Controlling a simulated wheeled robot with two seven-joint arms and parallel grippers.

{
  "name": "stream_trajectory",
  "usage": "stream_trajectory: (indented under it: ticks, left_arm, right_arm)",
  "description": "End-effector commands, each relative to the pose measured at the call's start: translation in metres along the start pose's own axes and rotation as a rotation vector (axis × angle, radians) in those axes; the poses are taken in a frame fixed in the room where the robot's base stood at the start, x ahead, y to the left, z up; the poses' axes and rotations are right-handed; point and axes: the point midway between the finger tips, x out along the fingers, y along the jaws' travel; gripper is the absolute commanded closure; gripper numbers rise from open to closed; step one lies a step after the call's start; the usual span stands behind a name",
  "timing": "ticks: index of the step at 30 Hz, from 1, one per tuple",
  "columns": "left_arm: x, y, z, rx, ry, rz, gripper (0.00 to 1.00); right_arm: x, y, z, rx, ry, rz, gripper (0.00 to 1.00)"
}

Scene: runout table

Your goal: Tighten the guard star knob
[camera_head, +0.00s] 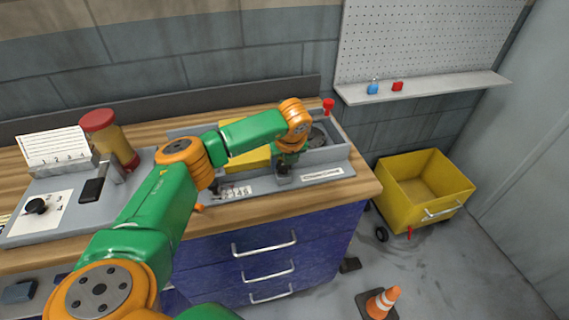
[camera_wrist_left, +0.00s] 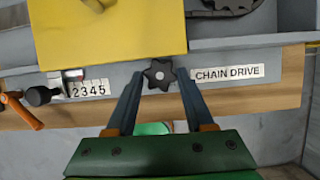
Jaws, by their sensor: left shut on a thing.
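The black star knob (camera_wrist_left: 159,74) sits on the grey front of the chain drive unit (camera_head: 339,152), below the lower edge of the yellow guard (camera_wrist_left: 105,28). The guard (camera_head: 246,160) also shows in the head view, partly behind my arm. My left gripper (camera_wrist_left: 159,80) has one finger on each side of the knob and is shut on it. In the head view my left gripper (camera_head: 284,172) points down at the unit's front and hides the knob. My right gripper is in neither view.
A "CHAIN DRIVE" label (camera_wrist_left: 228,74) is right of the knob. A number strip (camera_wrist_left: 89,88), a black knob (camera_wrist_left: 41,96) and an orange handle (camera_wrist_left: 20,111) are to the left. A red-lidded jar (camera_head: 110,140) stands at left. A yellow cart (camera_head: 424,187) and a cone (camera_head: 382,302) are on the floor.

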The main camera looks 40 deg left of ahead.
Motion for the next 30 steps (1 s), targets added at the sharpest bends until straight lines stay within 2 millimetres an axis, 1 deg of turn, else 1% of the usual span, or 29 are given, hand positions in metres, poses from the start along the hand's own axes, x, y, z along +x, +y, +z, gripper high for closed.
stream_trajectory:
  ticks: [1,6,15,21,30]
  left_arm:
    - [0.002,0.001,0.000,0.026,-0.002,-0.013,1.00]
    - [0.003,0.002,0.000,0.133,-0.002,-0.057,1.00]
    - [0.001,0.003,0.001,0.268,-0.002,-0.113,1.00]
    - [0.000,0.003,0.001,0.308,-0.002,-0.129,1.00]
    - [-0.001,0.003,0.001,0.316,-0.002,-0.133,1.00]
  right_arm:
    - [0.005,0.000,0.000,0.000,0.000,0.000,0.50]
    - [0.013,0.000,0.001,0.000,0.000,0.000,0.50]
    - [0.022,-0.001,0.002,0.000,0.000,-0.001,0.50]
    - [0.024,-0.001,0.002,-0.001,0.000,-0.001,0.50]
    - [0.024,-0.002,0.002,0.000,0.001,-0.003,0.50]
